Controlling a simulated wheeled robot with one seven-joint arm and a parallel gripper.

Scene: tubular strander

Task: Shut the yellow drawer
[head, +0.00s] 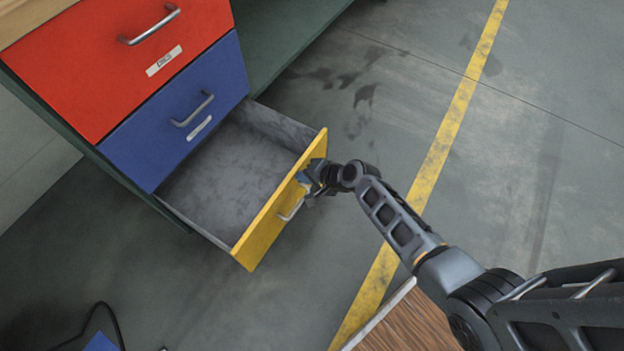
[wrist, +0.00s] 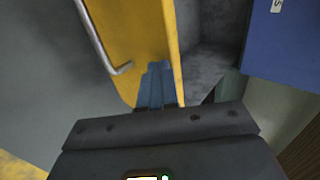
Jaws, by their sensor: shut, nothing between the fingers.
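The yellow drawer (head: 272,222) is the lowest of the cabinet and stands pulled well out, its grey inside empty. Its silver handle (head: 291,210) is on the yellow front. My gripper (head: 304,178) is shut and empty at the outer face of the drawer front, near its upper right part and beside the handle. In the wrist view the blue fingertips (wrist: 157,80) lie together over the yellow front (wrist: 140,35), close to its edge, with the handle (wrist: 103,40) to their left. I cannot tell whether they touch the front.
A blue drawer (head: 178,112) and a red drawer (head: 115,60) above are shut. A yellow line (head: 440,150) runs along the grey floor. A wooden surface (head: 405,325) is below my arm. The floor right of the drawer is clear.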

